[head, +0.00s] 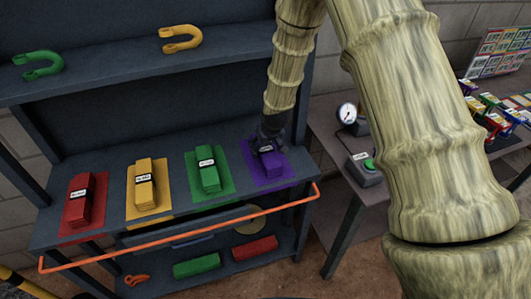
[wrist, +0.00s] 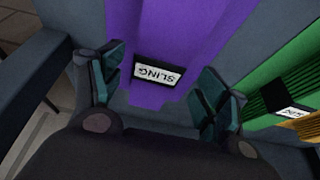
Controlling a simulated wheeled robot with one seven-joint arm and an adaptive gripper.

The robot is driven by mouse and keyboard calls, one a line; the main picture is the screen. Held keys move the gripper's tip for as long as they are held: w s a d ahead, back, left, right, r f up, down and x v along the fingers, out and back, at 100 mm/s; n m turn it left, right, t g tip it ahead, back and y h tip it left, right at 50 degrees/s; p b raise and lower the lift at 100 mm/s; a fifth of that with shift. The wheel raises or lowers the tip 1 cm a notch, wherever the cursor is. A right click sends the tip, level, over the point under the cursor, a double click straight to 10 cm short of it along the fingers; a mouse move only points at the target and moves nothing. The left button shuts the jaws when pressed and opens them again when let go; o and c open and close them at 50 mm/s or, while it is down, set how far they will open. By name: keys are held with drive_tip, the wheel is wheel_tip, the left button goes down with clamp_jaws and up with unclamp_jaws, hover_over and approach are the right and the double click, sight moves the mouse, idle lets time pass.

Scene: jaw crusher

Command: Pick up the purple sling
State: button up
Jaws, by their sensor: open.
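The purple sling (head: 267,165) is a folded bundle with a white label, lying on a purple mat (head: 290,171) at the right end of the shelf's middle level. My gripper (head: 268,136) is at the sling, reaching down from above, and partly hides it in the head view. In the wrist view the sling (wrist: 158,90) shows its label reading SLING between the two open teal-padded fingers (wrist: 160,90). A gap shows on each side of it. I cannot tell how deep the fingers reach beside it.
Green (head: 207,170), yellow (head: 145,185) and red (head: 78,201) slings lie to the left on the same shelf. Green (head: 38,65) and yellow (head: 180,39) shackles sit on the upper shelf. An orange rail (head: 180,232) runs along the front. A side table (head: 345,195) holds a gauge and button box.

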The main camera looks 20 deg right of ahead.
sight(266, 149)
drive_tip(key=shift+w+d+f+p, duration=0.15)
drive_tip(key=shift+f+p, duration=0.25)
drive_tip(key=shift+f, duration=0.35)
drive_tip(key=shift+x, duration=1.1)
drive_tip(key=shift+c, duration=0.2)
drive_tip(key=c, duration=1.4)
drive_tip(key=shift+w, duration=0.1)
drive_tip(key=shift+r, duration=0.1)
